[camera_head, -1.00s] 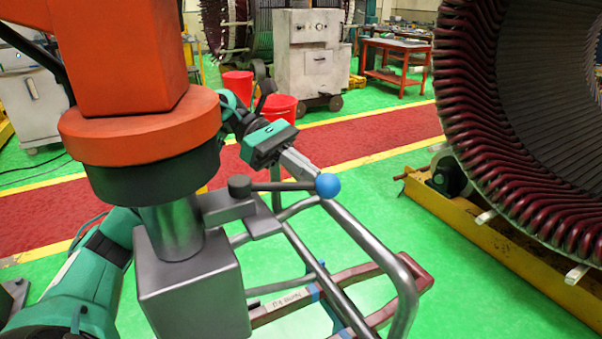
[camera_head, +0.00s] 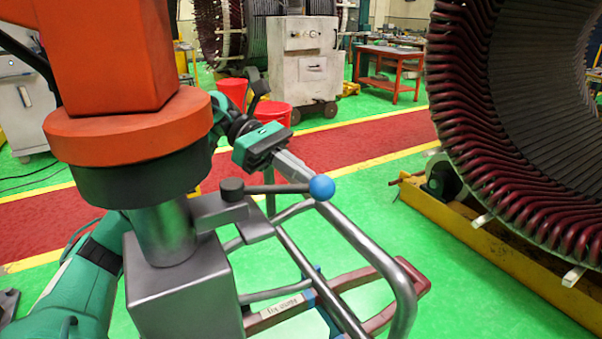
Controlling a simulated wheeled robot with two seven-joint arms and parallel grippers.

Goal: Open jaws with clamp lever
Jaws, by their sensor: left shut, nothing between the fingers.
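The clamp lever (camera_head: 278,189) is a thin grey rod with a blue ball (camera_head: 321,187) at its right end and a dark round hub at its left end. It sits on the grey clamp body (camera_head: 180,285) under the orange and black column. My left gripper (camera_head: 307,175) has a green body and grey fingers. It is shut and empty, with its fingertips right by the blue ball; I cannot tell whether they touch it. The clamp jaws cannot be made out. My right gripper is not in view.
The orange column (camera_head: 130,125) stands tall at the left. A large stator (camera_head: 490,150) with dark red windings rests on a yellow base (camera_head: 510,255) at the right. Red buckets (camera_head: 272,112) and a grey cabinet (camera_head: 308,60) stand behind. The green floor between is clear.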

